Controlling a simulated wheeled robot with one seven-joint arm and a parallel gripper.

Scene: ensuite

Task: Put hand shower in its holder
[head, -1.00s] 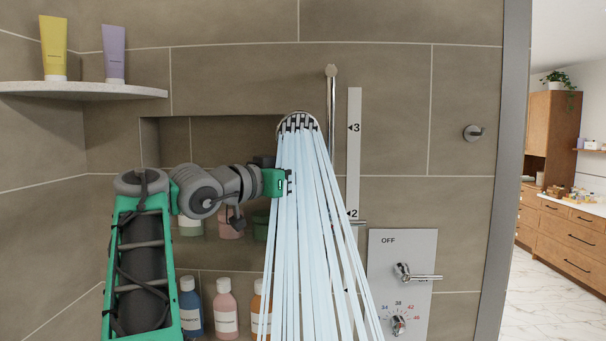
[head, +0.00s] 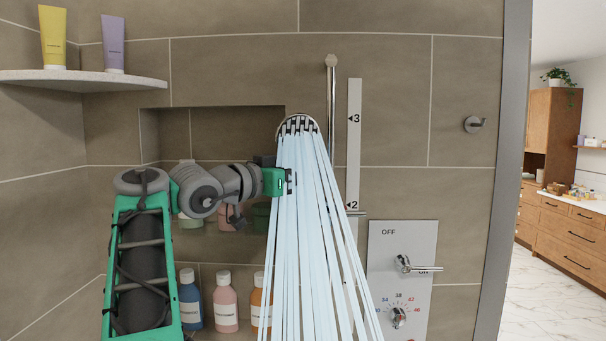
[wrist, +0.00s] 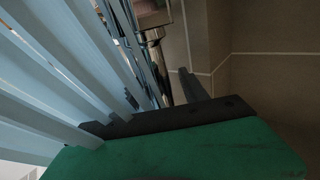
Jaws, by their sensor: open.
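The hand shower (head: 298,124) shows its round head in front of the wall, just left of the upper rail (head: 331,95). Water streams (head: 310,240) fan down from it and hide its handle. I cannot tell whether it sits in a holder. A chrome piece (head: 355,213) sticks out by the rail near mark 2, partly behind the water. My gripper (head: 289,181) is open below the shower head, at the left edge of the streams. In the wrist view, streams (wrist: 50,85) cross the left side beside my green gripper body, and chrome parts show beyond.
A height scale (head: 354,125) runs beside the rail. The control panel (head: 400,310) has its lever (head: 418,268) pointing right at ON. Several bottles (head: 225,302) stand in the wall niche. A corner shelf (head: 85,80) holds two tubes. A hook (head: 474,124) is at right.

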